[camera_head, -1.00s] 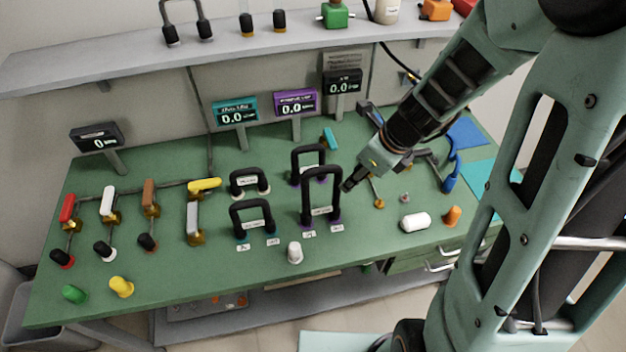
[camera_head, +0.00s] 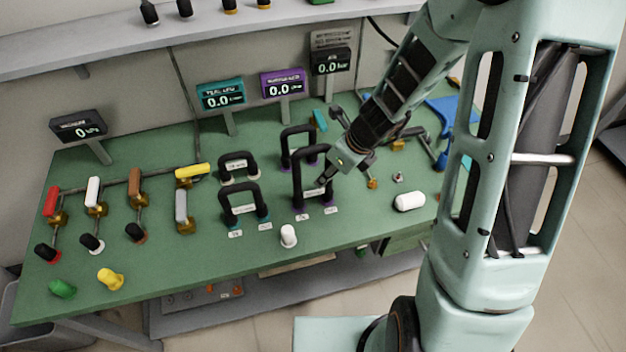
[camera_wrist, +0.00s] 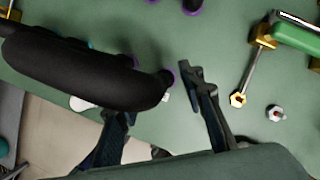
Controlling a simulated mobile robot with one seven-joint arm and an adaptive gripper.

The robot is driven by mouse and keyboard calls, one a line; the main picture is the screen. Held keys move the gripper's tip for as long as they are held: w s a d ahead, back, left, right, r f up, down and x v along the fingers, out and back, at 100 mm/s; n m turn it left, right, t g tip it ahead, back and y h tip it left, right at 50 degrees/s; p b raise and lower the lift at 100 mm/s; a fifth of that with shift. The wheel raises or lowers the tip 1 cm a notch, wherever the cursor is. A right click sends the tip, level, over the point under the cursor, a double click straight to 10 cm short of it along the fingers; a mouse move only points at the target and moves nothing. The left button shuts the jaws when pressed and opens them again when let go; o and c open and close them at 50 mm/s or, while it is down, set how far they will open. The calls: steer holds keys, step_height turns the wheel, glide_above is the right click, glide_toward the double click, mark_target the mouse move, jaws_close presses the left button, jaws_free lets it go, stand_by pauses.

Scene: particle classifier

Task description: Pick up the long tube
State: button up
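The long tube seems to be the tallest black U-shaped tube (camera_head: 312,160), standing upright with purple ends on the green bench. In the wrist view a thick black tube (camera_wrist: 80,70), likely the same one, fills the upper left and hides part of one finger. My gripper (camera_head: 326,176) is right beside the tall tube's right leg in the head view. Its two fingers are spread apart in the wrist view (camera_wrist: 158,98), with nothing seen clasped between them. Whether a finger touches the tube I cannot tell.
A shorter black purple-ended tube (camera_head: 297,140) stands just behind. Two low black tubes (camera_head: 238,165) (camera_head: 243,203) stand to the left. A white knob (camera_head: 288,236) is in front, a white cylinder (camera_head: 409,201) to the right. Displays (camera_head: 283,83) line the back.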

steer(key=shift+w+a+f, duration=0.1)
steer(key=shift+f, duration=0.2)
steer(key=shift+c, duration=0.3)
jaws_close()
steer(key=shift+r, duration=0.15)
